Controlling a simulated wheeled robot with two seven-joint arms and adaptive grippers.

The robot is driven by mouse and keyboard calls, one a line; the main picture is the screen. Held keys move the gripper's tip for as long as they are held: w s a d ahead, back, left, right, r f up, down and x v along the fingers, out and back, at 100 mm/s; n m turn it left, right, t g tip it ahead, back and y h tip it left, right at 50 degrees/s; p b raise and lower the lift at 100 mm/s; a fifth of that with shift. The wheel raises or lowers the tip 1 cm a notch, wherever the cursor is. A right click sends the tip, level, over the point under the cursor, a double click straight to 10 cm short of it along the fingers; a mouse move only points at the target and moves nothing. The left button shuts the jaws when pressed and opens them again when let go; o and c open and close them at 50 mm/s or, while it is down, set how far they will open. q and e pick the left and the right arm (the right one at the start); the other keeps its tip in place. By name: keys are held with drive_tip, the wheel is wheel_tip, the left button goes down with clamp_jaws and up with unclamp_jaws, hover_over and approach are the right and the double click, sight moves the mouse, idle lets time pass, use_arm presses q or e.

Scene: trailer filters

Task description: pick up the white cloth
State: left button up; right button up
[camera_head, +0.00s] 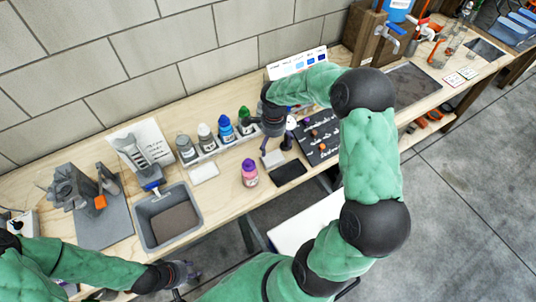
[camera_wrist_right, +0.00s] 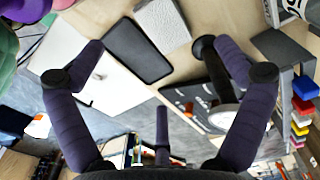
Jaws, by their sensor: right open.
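A pale, textured, folded cloth (camera_head: 273,158) lies on the workbench beside a black pad (camera_head: 288,173). The cloth also shows in the right wrist view (camera_wrist_right: 162,25), at the top beyond the fingertips. My right gripper (camera_head: 270,135) is above the bench near this cloth.
A pink bottle with a purple cap (camera_head: 250,173) stands left of the black pad. Several capped bottles (camera_head: 226,129) stand behind. A grey bin (camera_head: 168,215) is at the left. A dark board with small parts (camera_head: 318,138) lies right of the cloth. A tiled wall (camera_head: 130,65) bounds the bench.

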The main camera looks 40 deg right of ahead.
sight(274, 160)
drive_tip(key=f, duration=0.3)
drive_tip(key=f+b, duration=0.1)
drive_tip(key=f, duration=0.2)
drive_tip(key=f+b, duration=0.1)
drive_tip(key=f, duration=0.3)
drive_tip(key=shift+s+f, duration=0.1)
drive_tip(key=shift+s, duration=0.25)
drive_tip(key=c, duration=1)
